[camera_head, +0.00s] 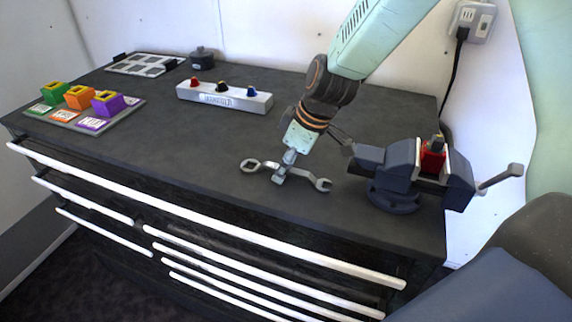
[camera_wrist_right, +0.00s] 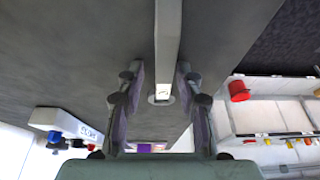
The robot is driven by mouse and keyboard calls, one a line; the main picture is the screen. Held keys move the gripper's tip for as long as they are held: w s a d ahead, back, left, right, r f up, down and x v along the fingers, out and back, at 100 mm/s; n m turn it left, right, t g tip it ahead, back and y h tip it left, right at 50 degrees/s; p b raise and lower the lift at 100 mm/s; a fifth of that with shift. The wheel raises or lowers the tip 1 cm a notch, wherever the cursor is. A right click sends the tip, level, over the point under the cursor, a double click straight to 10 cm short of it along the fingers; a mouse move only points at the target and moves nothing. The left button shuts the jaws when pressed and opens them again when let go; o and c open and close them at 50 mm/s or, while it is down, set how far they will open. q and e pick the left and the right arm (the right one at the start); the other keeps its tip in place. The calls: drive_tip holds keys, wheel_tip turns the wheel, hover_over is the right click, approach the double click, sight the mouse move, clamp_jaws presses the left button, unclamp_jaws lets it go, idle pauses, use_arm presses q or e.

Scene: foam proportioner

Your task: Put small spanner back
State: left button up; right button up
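A grey metal spanner (camera_head: 305,174) lies across the dark worktop near its front edge, its ring end to the left and its open jaw to the right. My right gripper (camera_head: 283,174) reaches down over the middle of it. In the right wrist view, the two fingers of my right gripper (camera_wrist_right: 161,80) stand apart on either side of the spanner's handle (camera_wrist_right: 168,40), with a gap showing at the left finger. I cannot tell whether the spanner touches the worktop. My left gripper is not in view.
A vise (camera_head: 400,170) holding a red object stands right of the spanner. A white box with coloured knobs (camera_head: 224,97) is behind it. Coloured blocks on a grey board (camera_head: 75,113) are at the left. White drawer handles (camera_head: 200,210) line the front. The worktop's middle is clear.

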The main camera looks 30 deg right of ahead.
drive_tip(key=shift+s+r, duration=0.15)
drive_tip(key=shift+s, duration=0.05)
drive_tip(key=shift+r+p, duration=0.3)
drive_tip(key=shift+p, duration=0.05)
drive_tip(key=p+v, duration=0.4)
drive_tip(key=v, duration=0.7)
drive_tip(key=shift+r, duration=0.35)
drive_tip(key=shift+s+d, duration=0.15)
drive_tip(key=shift+f, duration=0.1)
